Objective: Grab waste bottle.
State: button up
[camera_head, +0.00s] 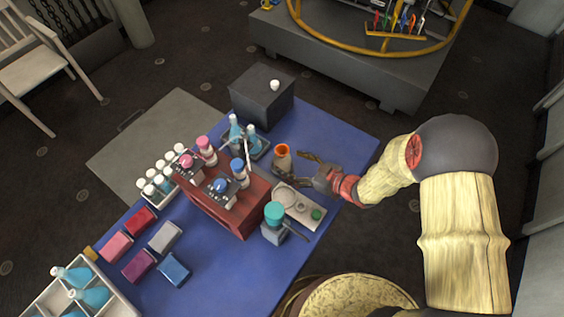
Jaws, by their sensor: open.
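A dark box (262,100) with a small white item is behind. Teal flasks (252,137) stand left of the bottle, beside a red rack (225,208) of bottles. A pale tray (299,206) and a teal-topped device (274,225) are in front. The table's back right corner is clear.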

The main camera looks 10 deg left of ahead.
aim_at(289, 164)
jog(key=b+x, duration=0.1)
jog(key=x, duration=0.2)
jog(key=shift+a+b, duration=0.35)
jog(key=shift+a, duration=0.15)
jog(key=shift+w+a+f, duration=0.1)
jog(key=shift+w+a, duration=0.2)
jog(key=shift+a, duration=0.2)
jog(key=shift+c, duration=0.2)
jog(key=c, duration=1.3)
